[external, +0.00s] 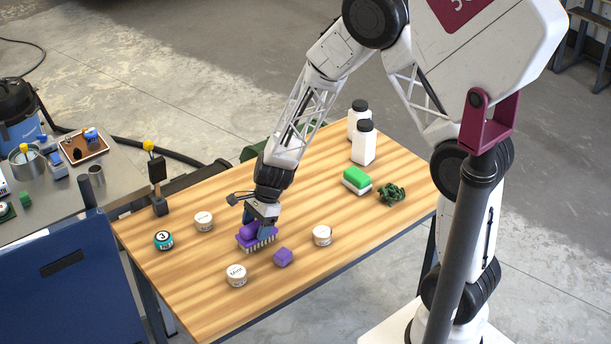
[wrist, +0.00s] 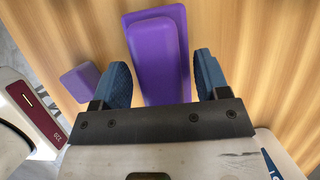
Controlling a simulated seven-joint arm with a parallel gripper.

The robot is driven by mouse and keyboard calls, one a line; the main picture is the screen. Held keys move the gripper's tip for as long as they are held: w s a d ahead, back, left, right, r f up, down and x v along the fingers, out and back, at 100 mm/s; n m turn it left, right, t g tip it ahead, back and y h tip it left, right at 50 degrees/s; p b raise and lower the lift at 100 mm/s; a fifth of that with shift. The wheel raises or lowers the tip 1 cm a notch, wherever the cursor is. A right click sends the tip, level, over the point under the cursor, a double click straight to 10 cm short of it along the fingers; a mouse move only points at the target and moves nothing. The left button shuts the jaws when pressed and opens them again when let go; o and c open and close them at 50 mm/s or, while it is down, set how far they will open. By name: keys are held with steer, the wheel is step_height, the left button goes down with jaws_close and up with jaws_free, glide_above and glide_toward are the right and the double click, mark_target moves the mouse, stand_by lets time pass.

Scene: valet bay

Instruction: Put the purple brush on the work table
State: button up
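The purple brush (external: 244,243) is at the left part of the wooden table (external: 330,250), bristles down, and appears to rest on the tabletop. My gripper (external: 259,226) is directly over it, pointing down. In the wrist view the brush (wrist: 158,55) lies between the two blue fingers of my gripper (wrist: 163,80). The fingers are apart, with a narrow gap showing on each side of the brush handle. The fingers hide part of the brush in the external view.
A small purple block (external: 283,257) sits close to the brush. White round tins (external: 236,275), (external: 322,235), (external: 204,221) and a teal tin (external: 163,240) stand around. Farther right are a green sponge (external: 356,179), a green crumpled thing (external: 391,194) and white bottles (external: 364,145). A metal bench (external: 125,180) is left.

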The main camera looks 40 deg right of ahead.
mark_target(256, 224)
steer(key=c, duration=0.6)
steer(key=shift+r, duration=0.15)
steer(key=shift+r, duration=5.15)
